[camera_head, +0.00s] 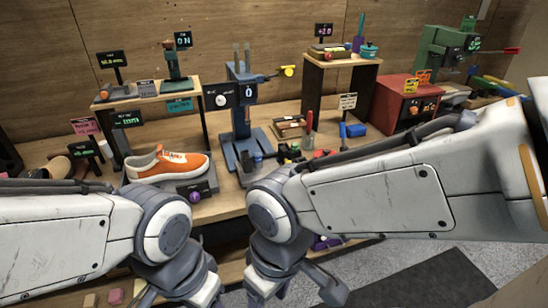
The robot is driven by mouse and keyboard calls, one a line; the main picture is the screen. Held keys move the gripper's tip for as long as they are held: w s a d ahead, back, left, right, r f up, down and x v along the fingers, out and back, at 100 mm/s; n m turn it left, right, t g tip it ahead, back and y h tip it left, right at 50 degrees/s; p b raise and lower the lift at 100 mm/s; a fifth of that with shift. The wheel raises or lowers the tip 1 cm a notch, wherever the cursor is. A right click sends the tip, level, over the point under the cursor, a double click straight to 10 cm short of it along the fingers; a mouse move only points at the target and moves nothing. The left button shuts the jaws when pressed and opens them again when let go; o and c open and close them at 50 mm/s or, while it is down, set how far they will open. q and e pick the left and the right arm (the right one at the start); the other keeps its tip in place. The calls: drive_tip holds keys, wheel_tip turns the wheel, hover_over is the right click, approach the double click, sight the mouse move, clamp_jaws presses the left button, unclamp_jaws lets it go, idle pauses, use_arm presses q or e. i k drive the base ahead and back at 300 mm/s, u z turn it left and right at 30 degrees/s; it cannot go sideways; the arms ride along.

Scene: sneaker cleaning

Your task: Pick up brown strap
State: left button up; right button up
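I cannot pick out a brown strap with certainty. A brown and tan item (57,166) lies at the far left of the table, partly hidden by a sign and too small to make out. An orange sneaker (167,165) with a white sole rests on a grey stand in the left middle. My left gripper (185,297) and my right gripper (296,291) hang low at the front, below the table's front edge. Their fingers look spread, with nothing seen between them. The fingertips are partly cut off by the frame's lower edge.
A blue press (240,118) stands at the centre. A brown box (289,126), a blue block (355,130) and small tools lie right of it. A wooden shelf (146,95) stands at left, a red cabinet (407,104) at right. My forearms cover the table's front.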

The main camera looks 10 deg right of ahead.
sight(299, 124)
drive_tip(key=z, duration=1.65)
drive_tip(key=i, duration=2.05)
drive_tip(key=u, duration=1.45)
